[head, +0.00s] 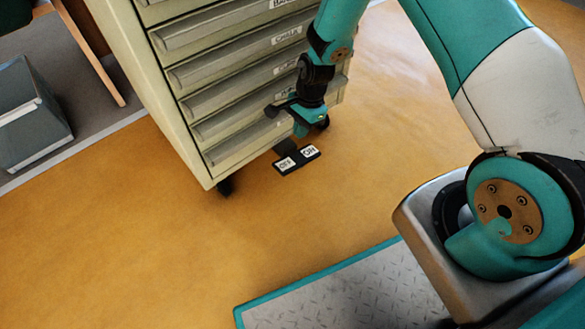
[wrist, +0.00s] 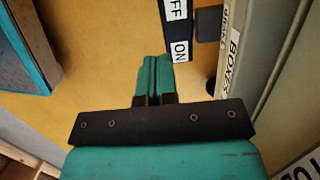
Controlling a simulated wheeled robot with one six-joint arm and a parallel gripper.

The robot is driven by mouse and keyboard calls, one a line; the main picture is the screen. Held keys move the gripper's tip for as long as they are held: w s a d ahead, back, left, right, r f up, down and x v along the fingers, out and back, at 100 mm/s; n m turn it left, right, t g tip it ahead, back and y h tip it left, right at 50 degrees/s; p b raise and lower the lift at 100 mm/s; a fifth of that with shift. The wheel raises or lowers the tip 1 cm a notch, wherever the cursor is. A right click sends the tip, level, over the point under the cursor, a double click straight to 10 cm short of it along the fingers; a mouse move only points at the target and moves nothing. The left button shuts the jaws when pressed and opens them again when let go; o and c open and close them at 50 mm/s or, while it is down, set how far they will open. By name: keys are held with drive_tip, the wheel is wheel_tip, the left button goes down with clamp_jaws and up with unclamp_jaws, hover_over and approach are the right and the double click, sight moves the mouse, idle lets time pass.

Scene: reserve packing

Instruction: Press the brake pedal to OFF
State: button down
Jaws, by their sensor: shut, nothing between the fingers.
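The brake pedal (head: 297,160) is a black bar low at the foot of the cabinet, with a white OFF label at its left end and a white ON label at its right end. In the wrist view the pedal (wrist: 179,30) shows at the top, just beyond my fingertips, with ON nearer to them and OFF cut by the top edge. My gripper (head: 300,130) is shut and empty, pointing down beside the cabinet front above the pedal. Its closed teal fingers (wrist: 153,75) show in the wrist view. I cannot tell whether they touch the pedal.
The cabinet (head: 215,80) has several labelled drawers, with their handles close to my gripper, and stands on castors. A grey bin (head: 30,115) stands at the left on grey floor. The orange floor (head: 150,250) in front of the cabinet is clear.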

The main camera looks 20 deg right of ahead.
sight(291, 169)
drive_tip(key=shift+f, duration=0.1)
drive_tip(key=b+x, duration=0.9)
drive_tip(key=x, duration=0.4)
drive_tip(key=shift+a+f, duration=0.15)
drive_tip(key=shift+f, duration=0.25)
